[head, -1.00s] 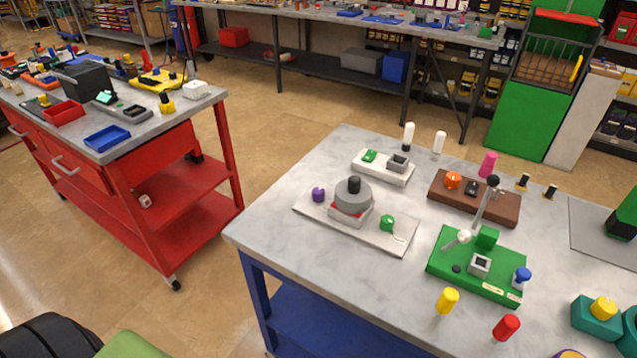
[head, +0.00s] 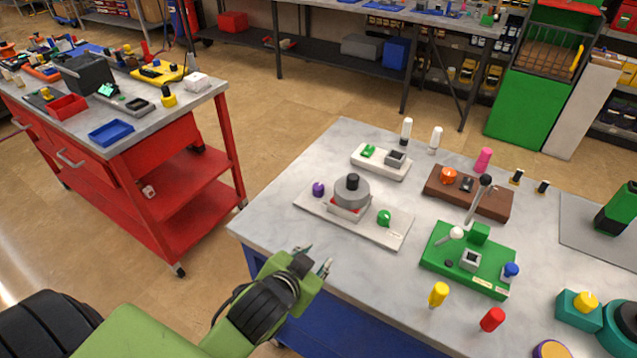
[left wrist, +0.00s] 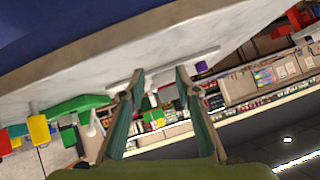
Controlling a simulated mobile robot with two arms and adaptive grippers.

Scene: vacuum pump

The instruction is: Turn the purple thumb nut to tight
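The purple thumb nut (head: 318,189) sits at the left end of a pale plate (head: 385,233) on the grey table. A round grey pump body (head: 352,190) with a black knob stands on the plate's middle, and a green knob (head: 384,217) is at its right. My left gripper (head: 318,259) is at the table's near left edge, in front of the plate and apart from the nut. In the left wrist view its fingers (left wrist: 157,82) are spread with nothing between them, and the purple nut (left wrist: 201,67) shows beyond the right finger. My right gripper is not in view.
A green fixture (head: 465,262) with an upright lever stands right of the plate. Yellow (head: 438,294) and red (head: 492,319) pegs stand at the near edge. A white block (head: 380,162) and a brown block (head: 467,195) are behind. The table's left corner is clear.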

